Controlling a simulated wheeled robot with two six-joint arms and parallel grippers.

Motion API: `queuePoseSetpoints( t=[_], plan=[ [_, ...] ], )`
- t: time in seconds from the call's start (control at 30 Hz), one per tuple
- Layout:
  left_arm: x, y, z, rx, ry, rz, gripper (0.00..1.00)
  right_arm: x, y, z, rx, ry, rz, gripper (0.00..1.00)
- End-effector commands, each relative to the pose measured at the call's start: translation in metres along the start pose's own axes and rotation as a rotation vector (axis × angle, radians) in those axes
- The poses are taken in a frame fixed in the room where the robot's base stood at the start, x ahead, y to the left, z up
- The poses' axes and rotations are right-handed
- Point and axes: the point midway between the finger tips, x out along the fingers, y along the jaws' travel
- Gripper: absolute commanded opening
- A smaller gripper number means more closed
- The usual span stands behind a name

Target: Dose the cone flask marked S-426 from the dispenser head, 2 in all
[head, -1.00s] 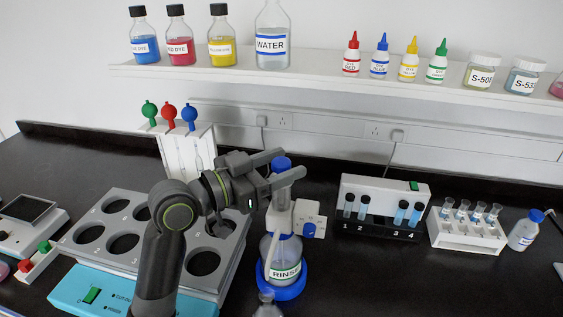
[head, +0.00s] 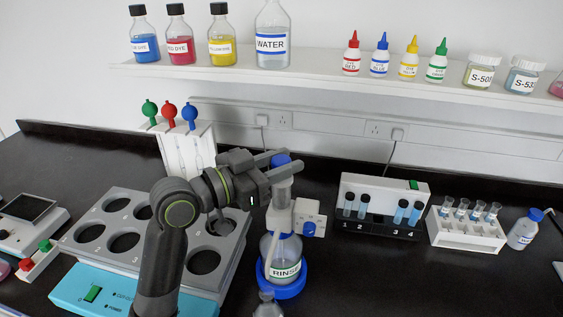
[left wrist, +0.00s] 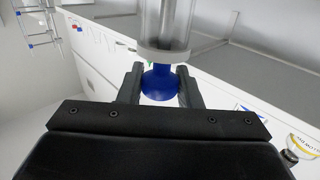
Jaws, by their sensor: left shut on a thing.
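The dispenser head (head: 280,217) is a pale column with a blue top knob (head: 281,160), mounted on a clear bottle labelled RINSE (head: 284,254). My left gripper (head: 280,165) is shut on the blue knob, with a finger on either side. In the left wrist view, the same knob (left wrist: 160,82) sits between the two fingers, against the clear barrel (left wrist: 164,25). A clear glass vessel (head: 267,304) stands in front of the bottle at the bottom edge; only its upper part shows, and no S-426 mark is readable. My right gripper is out of view.
The RINSE bottle stands in a blue ring (head: 284,289). A grey rack with round holes (head: 151,240) is to its left. A tube rack (head: 382,205) and a white vial rack (head: 466,233) are to the right. A shelf of bottles (head: 350,75) runs behind.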

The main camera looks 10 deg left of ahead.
Motion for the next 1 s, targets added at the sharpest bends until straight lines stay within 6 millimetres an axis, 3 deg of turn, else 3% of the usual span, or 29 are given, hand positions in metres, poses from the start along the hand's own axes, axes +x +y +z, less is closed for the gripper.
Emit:
queuePoseSetpoints(
  t=[0.27, 0.6, 0.63, 0.7, 0.8, 1.0],
  plan=[
    [0.000, 0.000, -0.037, 0.002, 0.002, 0.001, 0.00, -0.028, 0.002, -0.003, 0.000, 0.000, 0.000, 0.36],
    [0.000, 0.000, -0.038, 0.001, 0.002, 0.000, 0.00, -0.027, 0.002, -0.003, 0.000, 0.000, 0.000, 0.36],
    [0.000, 0.000, -0.037, 0.001, 0.002, 0.000, 0.33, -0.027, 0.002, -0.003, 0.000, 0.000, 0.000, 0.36],
    [0.000, 0.000, -0.037, 0.001, 0.002, 0.000, 0.42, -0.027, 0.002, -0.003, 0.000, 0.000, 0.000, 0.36],
    [0.000, 0.000, -0.037, 0.001, 0.002, 0.000, 0.51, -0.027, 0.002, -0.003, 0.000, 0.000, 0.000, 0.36],
    [0.000, 0.000, -0.037, 0.001, 0.001, 0.001, 0.51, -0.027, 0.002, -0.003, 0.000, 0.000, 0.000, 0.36]
  ],
)
